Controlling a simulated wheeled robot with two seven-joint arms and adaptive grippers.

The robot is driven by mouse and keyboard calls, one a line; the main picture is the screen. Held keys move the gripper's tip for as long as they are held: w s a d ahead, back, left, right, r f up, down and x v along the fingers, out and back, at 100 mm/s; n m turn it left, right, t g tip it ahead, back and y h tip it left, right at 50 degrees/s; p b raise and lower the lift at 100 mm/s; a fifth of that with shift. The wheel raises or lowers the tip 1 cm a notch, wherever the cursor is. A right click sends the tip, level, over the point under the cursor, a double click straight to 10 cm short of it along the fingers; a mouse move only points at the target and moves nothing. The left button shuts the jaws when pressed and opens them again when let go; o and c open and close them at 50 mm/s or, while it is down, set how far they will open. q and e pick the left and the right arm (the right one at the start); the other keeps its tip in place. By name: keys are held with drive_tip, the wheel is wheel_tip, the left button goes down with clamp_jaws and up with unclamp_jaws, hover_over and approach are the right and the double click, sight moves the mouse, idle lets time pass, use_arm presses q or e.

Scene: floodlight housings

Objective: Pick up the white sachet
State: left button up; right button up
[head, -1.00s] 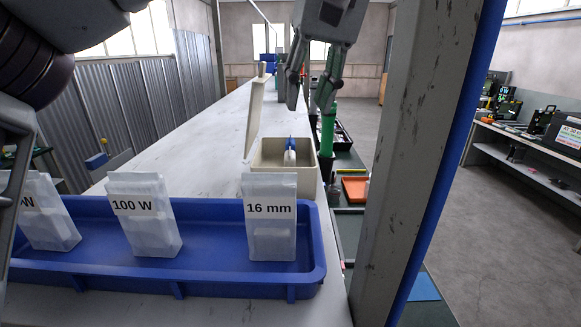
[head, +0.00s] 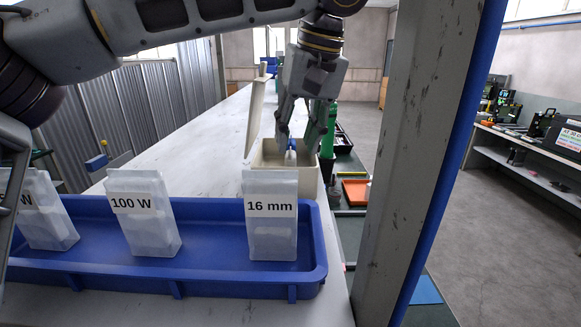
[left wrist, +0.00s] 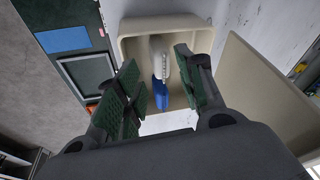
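A beige box (head: 312,178) with its lid raised stands behind the blue tray. Inside it are a white rounded piece and a blue piece side by side, also seen in the left wrist view as a white piece (left wrist: 156,52) and a blue piece (left wrist: 160,92). I cannot tell if the white piece is the sachet. My left gripper (head: 303,138) points down over the box, its fingers apart; in the left wrist view the open fingers (left wrist: 160,85) are on either side of the pieces, with nothing held.
The blue tray (head: 200,279) holds white translucent packets labelled 100 W (head: 145,220) and 16 mm (head: 270,225), plus one partly cut off (head: 48,215). The raised lid (head: 256,112) stands left of the gripper. A grey post (head: 405,150) rises at the right.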

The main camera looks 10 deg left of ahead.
sight(292, 153)
use_arm(q)
drive_tip(key=shift+f, duration=0.1)
drive_tip(key=shift+p+x, duration=0.35)
drive_tip(key=shift+x, duration=2.15)
drive_tip(key=shift+w+a, duration=0.1)
drive_tip(key=shift+a, duration=0.05)
drive_tip(key=c, duration=0.8)
